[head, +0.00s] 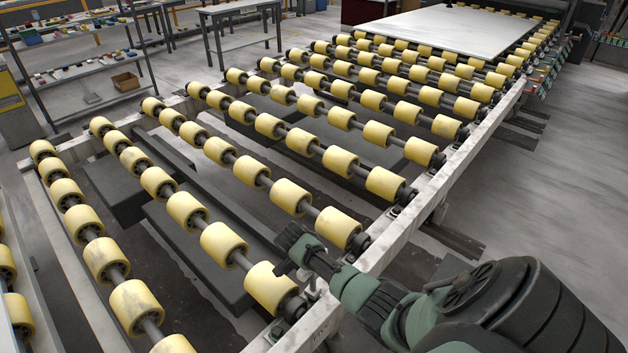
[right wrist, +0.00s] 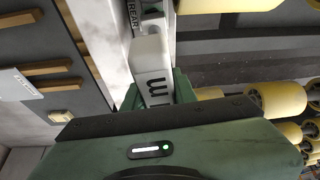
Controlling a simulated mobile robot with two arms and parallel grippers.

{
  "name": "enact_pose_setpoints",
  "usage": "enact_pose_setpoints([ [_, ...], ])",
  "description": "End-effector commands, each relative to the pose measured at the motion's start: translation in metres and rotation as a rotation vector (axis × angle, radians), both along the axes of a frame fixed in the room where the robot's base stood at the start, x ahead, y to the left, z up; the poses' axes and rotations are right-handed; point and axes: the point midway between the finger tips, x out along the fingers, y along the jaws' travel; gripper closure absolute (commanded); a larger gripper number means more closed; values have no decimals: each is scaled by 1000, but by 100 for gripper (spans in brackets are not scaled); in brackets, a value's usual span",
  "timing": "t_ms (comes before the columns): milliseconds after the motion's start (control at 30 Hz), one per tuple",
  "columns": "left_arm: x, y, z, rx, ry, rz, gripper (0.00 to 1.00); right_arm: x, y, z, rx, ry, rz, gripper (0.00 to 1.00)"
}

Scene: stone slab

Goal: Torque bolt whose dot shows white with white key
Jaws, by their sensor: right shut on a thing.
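My right arm comes in from the lower right of the head view, and its gripper (head: 300,248) is at the near part of the conveyor's right side rail (head: 375,258). In the right wrist view the gripper (right wrist: 158,92) is shut on a white block-like thing with a black "m" on it, which looks like the white key (right wrist: 150,62). Its far end is near a pale part lettered "REAR" (right wrist: 130,28). I cannot tell whether they touch. I cannot make out the bolts or any white dot. My left gripper is not in view.
Rows of yellow rollers (head: 340,160) fill the conveyor close beside my right gripper. A pale stone slab (head: 450,30) lies on the far rollers. Shelves (head: 85,70) and a table (head: 240,12) stand at the back left. The floor to the right (head: 570,170) is clear.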

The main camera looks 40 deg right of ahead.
Motion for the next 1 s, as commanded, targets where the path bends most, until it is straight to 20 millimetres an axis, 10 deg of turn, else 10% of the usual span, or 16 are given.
enact_pose_setpoints([
  [1000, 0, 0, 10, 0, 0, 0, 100, 1, 0, 47, 0, -3, 1, 100],
])
